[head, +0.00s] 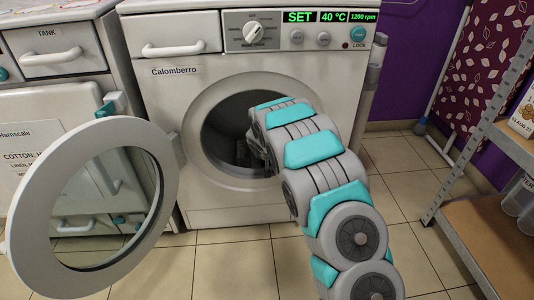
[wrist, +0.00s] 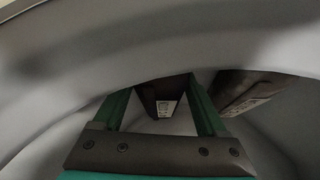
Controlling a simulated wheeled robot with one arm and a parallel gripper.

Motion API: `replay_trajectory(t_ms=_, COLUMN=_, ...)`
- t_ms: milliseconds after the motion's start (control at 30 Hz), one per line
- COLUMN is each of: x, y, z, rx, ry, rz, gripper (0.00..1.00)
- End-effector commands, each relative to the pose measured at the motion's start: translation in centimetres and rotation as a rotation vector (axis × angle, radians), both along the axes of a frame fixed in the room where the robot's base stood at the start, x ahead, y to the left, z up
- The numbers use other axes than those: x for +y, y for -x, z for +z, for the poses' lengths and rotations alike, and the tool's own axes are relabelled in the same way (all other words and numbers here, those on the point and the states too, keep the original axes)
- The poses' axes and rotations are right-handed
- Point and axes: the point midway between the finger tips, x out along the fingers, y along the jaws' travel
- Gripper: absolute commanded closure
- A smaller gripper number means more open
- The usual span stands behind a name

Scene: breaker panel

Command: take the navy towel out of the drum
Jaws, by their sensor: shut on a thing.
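In the wrist view my gripper (wrist: 160,88) is inside the drum, its two green fingers on either side of a dark item (wrist: 164,90) with a pale printed label. It is shut on this item, which looks nearly black; I cannot tell that it is the navy towel. A second dark brownish item (wrist: 246,92), also labelled, lies to the right, outside the fingers. In the head view my arm reaches into the dark drum opening (head: 222,140) and hides most of my gripper.
The washer's round door (head: 152,215) stands open to the left. The washer front (head: 165,85) surrounds the opening, with a control panel (head: 300,30) above. A metal shelf (head: 480,255) stands at the right. Tiled floor (head: 230,265) is clear in front.

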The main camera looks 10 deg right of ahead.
Motion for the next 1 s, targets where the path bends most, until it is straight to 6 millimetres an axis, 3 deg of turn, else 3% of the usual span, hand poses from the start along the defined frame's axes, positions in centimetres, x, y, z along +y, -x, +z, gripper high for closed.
replay_trajectory(t_ms=500, x=0.2, y=-0.1, z=1.1, rx=-0.004, ry=-0.002, rz=0.002, gripper=1.00)
replay_trajectory(t_ms=1000, x=2.3, y=-0.2, z=3.8, rx=-0.005, ry=-0.001, rz=0.001, gripper=1.00)
